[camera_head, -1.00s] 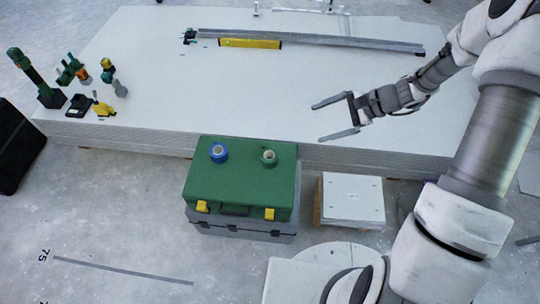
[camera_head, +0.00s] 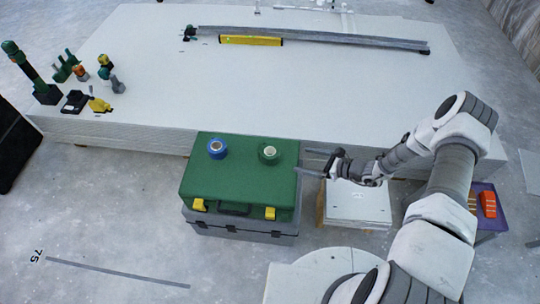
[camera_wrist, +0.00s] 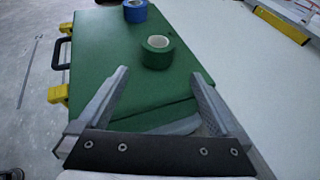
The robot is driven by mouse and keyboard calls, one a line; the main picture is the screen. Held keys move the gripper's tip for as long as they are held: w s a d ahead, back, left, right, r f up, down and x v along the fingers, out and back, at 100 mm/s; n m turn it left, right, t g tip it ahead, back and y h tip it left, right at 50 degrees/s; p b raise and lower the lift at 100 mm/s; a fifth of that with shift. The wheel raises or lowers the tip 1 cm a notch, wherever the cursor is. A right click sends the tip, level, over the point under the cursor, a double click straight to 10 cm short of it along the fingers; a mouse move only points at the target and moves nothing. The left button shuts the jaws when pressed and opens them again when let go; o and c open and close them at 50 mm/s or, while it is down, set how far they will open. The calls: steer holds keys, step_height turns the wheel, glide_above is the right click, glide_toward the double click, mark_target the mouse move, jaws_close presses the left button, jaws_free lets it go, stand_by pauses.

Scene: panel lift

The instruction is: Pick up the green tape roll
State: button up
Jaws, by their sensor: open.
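The green tape roll (camera_head: 268,154) lies flat on the right part of the green toolbox lid (camera_head: 240,185). It has a pale core. My gripper (camera_head: 306,162) is open and empty, just right of the toolbox and pointing left toward the roll. In the wrist view the green tape roll (camera_wrist: 157,51) sits beyond my open fingers (camera_wrist: 160,85), roughly centred between them and apart from them. A blue tape roll (camera_head: 217,148) lies on the lid to the left; it also shows in the wrist view (camera_wrist: 135,10).
A white panel stack (camera_head: 240,85) fills the area behind the toolbox, with a yellow level (camera_head: 250,41) and a metal rail on it. Several tools stand at its left end. A low white-topped stack (camera_head: 357,205) is right of the toolbox. A purple stand (camera_head: 487,230) holds orange items.

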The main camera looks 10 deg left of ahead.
mark_target(278, 156)
steer(key=b+x, duration=0.2)
steer(key=x, duration=0.8)
steer(key=shift+a, duration=0.1)
steer(key=b+x, duration=0.1)
steer(key=x, duration=0.3)
steer(key=shift+s+a+f+b, duration=0.1)
steer(key=shift+s+f+b, duration=0.05)
steer(key=shift+b, duration=0.2)
steer(key=shift+a+f, duration=0.1)
steer(key=shift+a, duration=0.35)
steer(key=c, duration=1.3)
